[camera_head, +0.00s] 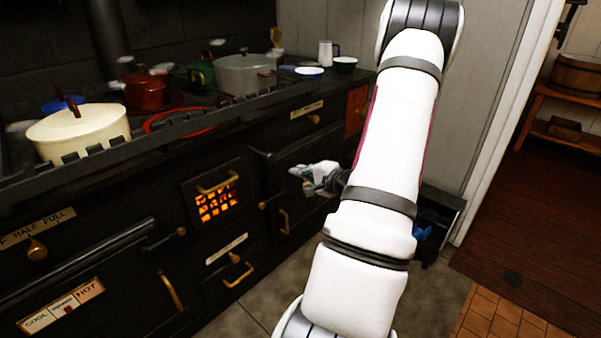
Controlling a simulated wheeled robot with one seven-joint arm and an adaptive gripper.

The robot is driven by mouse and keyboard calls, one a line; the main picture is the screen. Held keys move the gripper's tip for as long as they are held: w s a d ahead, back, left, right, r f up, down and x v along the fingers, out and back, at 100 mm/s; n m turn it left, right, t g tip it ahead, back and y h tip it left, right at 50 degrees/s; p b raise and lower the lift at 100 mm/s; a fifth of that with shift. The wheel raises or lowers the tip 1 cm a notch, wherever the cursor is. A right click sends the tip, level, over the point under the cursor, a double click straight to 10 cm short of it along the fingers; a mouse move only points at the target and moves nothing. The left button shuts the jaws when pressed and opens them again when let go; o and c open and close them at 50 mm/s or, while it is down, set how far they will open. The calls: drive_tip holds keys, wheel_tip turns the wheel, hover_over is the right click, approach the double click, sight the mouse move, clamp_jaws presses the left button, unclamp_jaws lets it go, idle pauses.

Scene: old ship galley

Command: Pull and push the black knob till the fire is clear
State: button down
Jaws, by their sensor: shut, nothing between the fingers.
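The fire (217,205) glows orange behind a small barred grate in the black stove (265,235). A brass handle (217,183) crosses the top of the grate door. A brass-handled drawer (232,270) is below it. I cannot clearly pick out the black knob; it may be hidden by my arm or lost against the dark stove front. My gripper (302,174) is shut and empty, to the right of the grate, in front of the right oven door. It points left. I cannot tell whether it touches the stove.
A cream pot (80,132), a red pot (146,91) and a grey pot (245,75) stand on the railed stovetop. A black container (440,215) with something blue stands on the floor behind my arm. Tiled floor (275,297) is clear in front of the stove.

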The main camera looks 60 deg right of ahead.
drive_tip(key=b, duration=0.3)
approach(265, 155)
wheel_tip(265, 155, down, 4)
drive_tip(key=w+d, duration=0.1)
drive_tip(key=w, duration=0.1)
drive_tip(key=shift+w+d+r, duration=0.35)
drive_tip(key=shift+w+d, duration=0.1)
drive_tip(key=w+p, duration=0.1)
drive_tip(key=w, duration=0.1)
drive_tip(key=w+d+p, duration=0.1)
drive_tip(key=w, duration=0.2)
drive_tip(key=w+p, duration=0.1)
drive_tip(key=w, duration=0.1)
drive_tip(key=shift+w+d, duration=0.15)
drive_tip(key=shift+d, duration=0.2)
drive_tip(key=shift+a, duration=0.1)
